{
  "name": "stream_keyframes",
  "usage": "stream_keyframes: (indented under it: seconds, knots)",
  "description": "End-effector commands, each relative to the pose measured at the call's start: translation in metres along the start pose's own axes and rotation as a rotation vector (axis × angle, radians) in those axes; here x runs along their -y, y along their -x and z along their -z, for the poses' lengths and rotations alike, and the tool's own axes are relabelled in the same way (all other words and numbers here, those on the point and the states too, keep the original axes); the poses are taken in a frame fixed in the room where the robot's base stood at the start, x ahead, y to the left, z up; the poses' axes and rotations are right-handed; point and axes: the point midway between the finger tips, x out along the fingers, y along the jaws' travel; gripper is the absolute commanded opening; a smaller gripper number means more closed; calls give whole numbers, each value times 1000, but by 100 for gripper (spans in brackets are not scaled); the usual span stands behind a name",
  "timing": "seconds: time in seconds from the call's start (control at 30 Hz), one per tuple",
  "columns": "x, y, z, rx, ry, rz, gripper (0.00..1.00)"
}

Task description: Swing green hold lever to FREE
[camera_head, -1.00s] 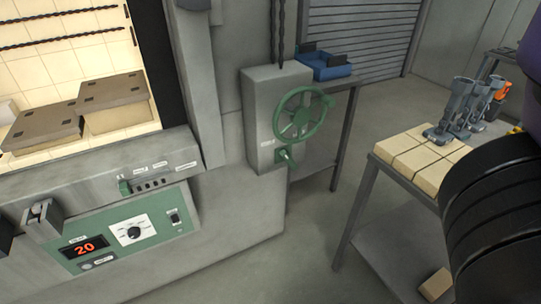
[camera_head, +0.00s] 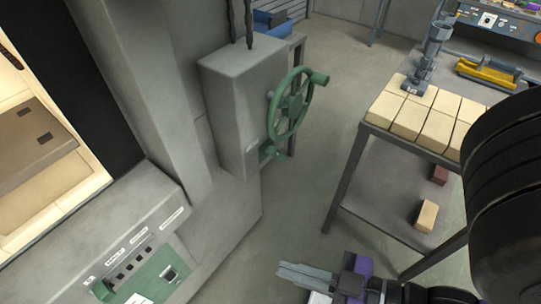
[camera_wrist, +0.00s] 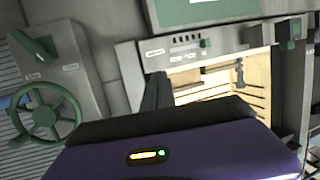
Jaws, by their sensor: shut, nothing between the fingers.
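A small green lever (camera_head: 270,151) sits low on the front of a grey box (camera_head: 228,100), just below a green handwheel (camera_head: 291,103). Its label is too small to read. In the wrist view, which is turned over, the green lever (camera_wrist: 40,47) shows above the handwheel (camera_wrist: 46,113). My gripper (camera_head: 284,272) is at the bottom of the head view, fingers shut and empty, pointing left. It is below the lever in the picture and apart from it. The fingertips do not show in the wrist view.
A slotted control panel (camera_head: 150,270) with another small green lever (camera_head: 103,290) is at lower left, beside the open furnace. A table with pale bricks (camera_head: 410,115) stands right. A blue tray (camera_head: 272,22) is behind the box. Open floor lies between box and table.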

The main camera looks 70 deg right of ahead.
Motion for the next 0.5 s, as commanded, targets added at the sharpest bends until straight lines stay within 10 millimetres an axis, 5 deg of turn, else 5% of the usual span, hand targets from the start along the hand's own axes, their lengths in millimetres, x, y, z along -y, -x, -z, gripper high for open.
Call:
stream_keyframes:
  seconds: [0.33, 0.5]
  knots:
    - [0, -1, -1, -4, -2, 0, 0]
    - [-4, -23, -15, -100, -47, -7, 0]
